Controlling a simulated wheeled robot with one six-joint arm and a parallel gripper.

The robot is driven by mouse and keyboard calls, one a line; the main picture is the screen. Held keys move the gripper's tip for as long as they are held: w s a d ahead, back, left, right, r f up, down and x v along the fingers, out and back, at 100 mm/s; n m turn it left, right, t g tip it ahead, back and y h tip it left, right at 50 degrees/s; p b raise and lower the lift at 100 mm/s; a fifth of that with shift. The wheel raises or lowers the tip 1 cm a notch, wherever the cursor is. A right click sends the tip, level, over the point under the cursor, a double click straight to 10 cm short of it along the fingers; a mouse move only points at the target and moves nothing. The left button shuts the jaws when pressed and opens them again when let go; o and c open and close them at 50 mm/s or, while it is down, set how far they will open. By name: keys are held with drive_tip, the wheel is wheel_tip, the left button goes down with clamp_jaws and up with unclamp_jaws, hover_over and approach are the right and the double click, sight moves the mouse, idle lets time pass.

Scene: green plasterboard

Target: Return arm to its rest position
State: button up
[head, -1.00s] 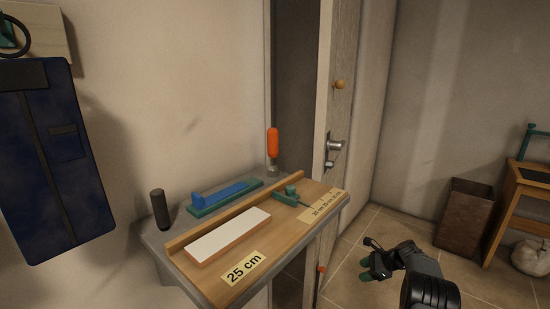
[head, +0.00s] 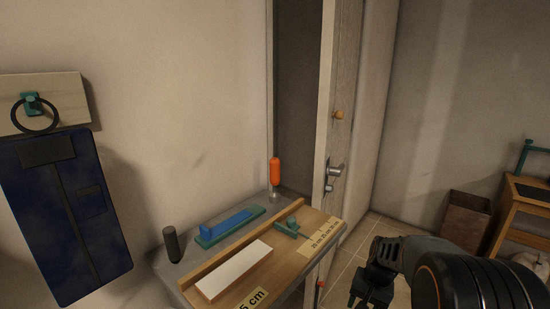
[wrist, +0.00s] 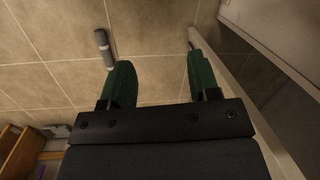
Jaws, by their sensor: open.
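My arm (head: 455,280) reaches in from the lower right of the head view, bent, with its gripper (head: 362,302) hanging low over the floor to the right of the wall shelf. In the wrist view my gripper (wrist: 162,80) has its two green-padded fingers wide apart. Nothing is between them except the view of the tiled floor (wrist: 160,50) below. The fingertips are partly cut off or dark in the head view.
The shelf (head: 180,285) carries a wooden jig, a white strip (head: 235,270), a blue-green tool (head: 228,224) and an orange-handled tool (head: 275,171). A door (head: 345,110) stands ajar behind. A grey cylinder (wrist: 104,48) lies on the floor. A brown bin (head: 468,217) stands right.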

drive_tip(key=s+a+r+n+t+p, duration=0.1)
drive_tip(key=s+r+p, duration=0.3)
drive_tip(key=r, duration=0.4)
drive_tip(key=s+a+r+n+t+h+p, duration=0.1)
drive_tip(key=s+a+r+n+p, duration=0.2)
drive_tip(key=r, duration=0.5)
drive_tip(key=s+a+r+n+t+h+p, duration=0.1)
drive_tip(key=s+a+r+t+p, duration=0.1)
drive_tip(key=s+r, duration=0.4)
drive_tip(key=a+r+p, duration=0.1)
drive_tip(key=p, duration=0.1)
drive_tip(key=shift+a+r+n+p, duration=0.2)
drive_tip(key=shift+r+n+p, duration=0.1)
drive_tip(key=shift+r+n, duration=0.1)
drive_tip(key=shift+c, duration=0.3)
